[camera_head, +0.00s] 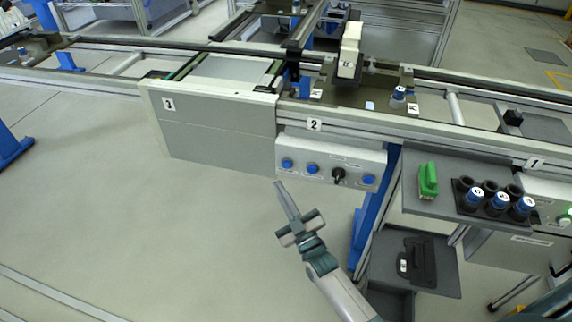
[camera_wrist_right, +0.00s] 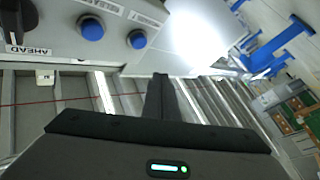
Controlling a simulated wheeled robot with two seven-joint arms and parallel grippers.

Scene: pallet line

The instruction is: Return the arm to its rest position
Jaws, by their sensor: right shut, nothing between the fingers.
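My right gripper (camera_head: 279,186) reaches up from the bottom of the head view, its fingers together and empty. It is in front of the lower left of the control panel (camera_head: 331,163), which has several blue buttons and a black knob. In the right wrist view my shut fingers (camera_wrist_right: 160,78) show as one dark wedge, below two blue buttons (camera_wrist_right: 91,28) and the black knob (camera_wrist_right: 13,18) marked AHEAD. I cannot tell whether the fingers touch the panel. My left gripper does not show.
A lower shelf (camera_head: 447,277) holds a black object (camera_head: 420,262). A blue post (camera_head: 374,218) stands right of my arm.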

